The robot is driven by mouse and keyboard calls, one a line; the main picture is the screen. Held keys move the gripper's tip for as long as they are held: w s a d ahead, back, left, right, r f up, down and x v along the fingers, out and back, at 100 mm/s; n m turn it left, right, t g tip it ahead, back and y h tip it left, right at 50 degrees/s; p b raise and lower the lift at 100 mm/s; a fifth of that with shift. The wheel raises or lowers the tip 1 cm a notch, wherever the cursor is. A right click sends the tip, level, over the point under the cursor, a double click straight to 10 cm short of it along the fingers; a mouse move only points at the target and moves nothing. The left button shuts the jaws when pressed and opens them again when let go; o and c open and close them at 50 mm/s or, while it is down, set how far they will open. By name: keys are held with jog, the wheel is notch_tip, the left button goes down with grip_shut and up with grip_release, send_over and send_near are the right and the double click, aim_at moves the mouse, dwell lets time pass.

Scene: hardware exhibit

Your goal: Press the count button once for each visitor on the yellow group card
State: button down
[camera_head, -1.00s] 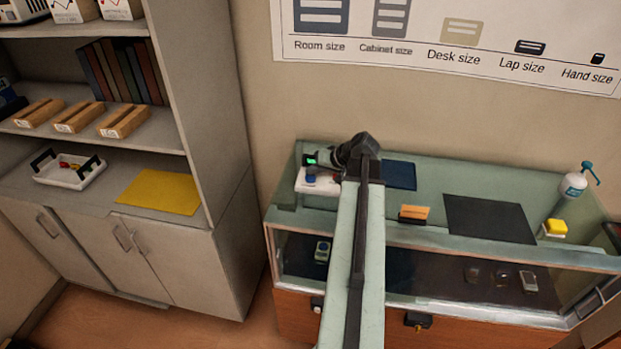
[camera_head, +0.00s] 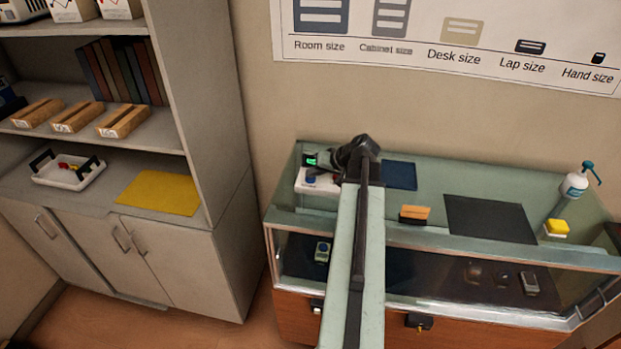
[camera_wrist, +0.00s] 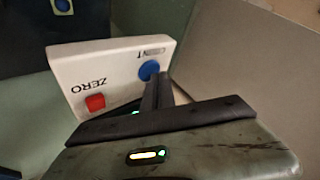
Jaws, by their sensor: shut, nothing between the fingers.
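The white counter box (camera_wrist: 105,65) fills the middle of the wrist view. It has a blue button (camera_wrist: 149,69) beside the COUNT label and a red button (camera_wrist: 95,102) beside ZERO. My gripper (camera_wrist: 160,78) is shut and empty, its fingertips beside the blue button; I cannot tell whether they touch it. In the head view the box (camera_head: 303,188) stands at the left end of the glass case top, with a lit green display (camera_head: 311,160) by it and my gripper over it. A yellow sheet (camera_head: 160,193) lies on the left shelf unit; no writing on it is readable.
The glass display case (camera_head: 480,262) also bears a dark blue mat (camera_head: 399,175), a wooden holder (camera_head: 414,214), a black mat (camera_head: 488,218), a yellow block (camera_head: 557,228) and a spray bottle (camera_head: 573,187). A white tray (camera_head: 66,175) sits on the shelf.

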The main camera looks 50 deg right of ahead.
aim_at(313, 180)
jog(key=shift+r, duration=0.1)
jog(key=shift+r+p, duration=0.75)
jog(key=shift+p, duration=0.1)
jog(key=shift+r, duration=0.1)
notch_tip(313, 180, up, 5)
jog(key=p, duration=0.5)
dwell(0.4)
